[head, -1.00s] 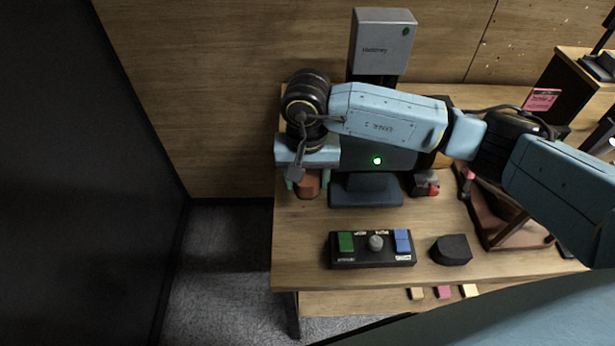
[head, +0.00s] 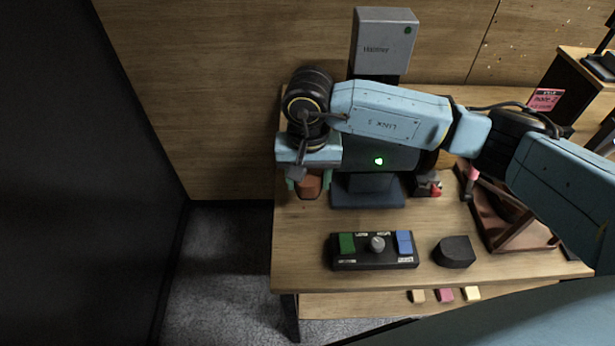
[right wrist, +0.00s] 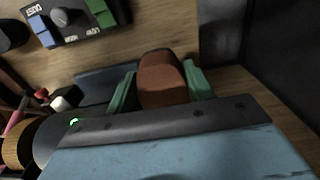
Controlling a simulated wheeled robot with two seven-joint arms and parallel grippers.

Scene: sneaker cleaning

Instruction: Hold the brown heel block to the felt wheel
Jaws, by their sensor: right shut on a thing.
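The brown heel block (head: 310,187) is between the green fingers of my right gripper (head: 308,184), which is shut on it. The right wrist view also shows the block (right wrist: 160,76) between the fingers of the gripper (right wrist: 161,84). The gripper is at the left of the grinding machine (head: 365,190), which has a lit green lamp. A tan wheel (right wrist: 24,142) sits on the machine's far side from the block, and may be the felt wheel; my arm mostly hides it in the head view. The block is clear of this tan wheel. My left gripper is out of view.
A control box (head: 373,251) with green and blue buttons and a knob is at the bench front. A black block (head: 454,252) stands right of it. A brown tray (head: 500,235) is at the right. The floor left of the bench (head: 300,255) is clear.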

